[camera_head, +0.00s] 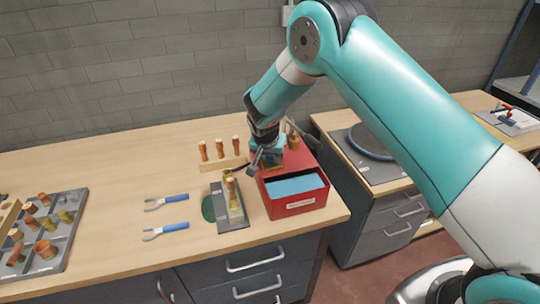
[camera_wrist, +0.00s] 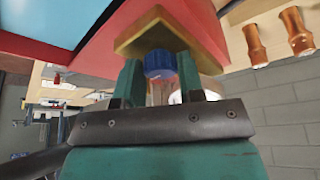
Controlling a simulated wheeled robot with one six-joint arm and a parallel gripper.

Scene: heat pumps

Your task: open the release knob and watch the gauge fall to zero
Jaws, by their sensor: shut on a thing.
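The release knob (camera_wrist: 160,65) is a blue ribbed knob under a brass block (camera_wrist: 160,30) in the wrist view. My gripper (camera_wrist: 160,78) has its two teal fingers on either side of the knob and is shut on it. In the head view my gripper (camera_head: 262,157) is at the back of the red box (camera_head: 296,206), and the knob is hidden there. A pale round shape (camera_wrist: 196,95) shows partly behind the fingers; I cannot tell whether it is the gauge. No gauge needle or reading is visible.
Copper pipe pieces stand in a wooden holder (camera_head: 224,164) left of the red box. A grey fixture (camera_head: 233,214) and two blue-handled pliers (camera_head: 166,201) lie nearby. A grey tray (camera_head: 75,205) of fittings is at far left. A gap separates this bench from the right one.

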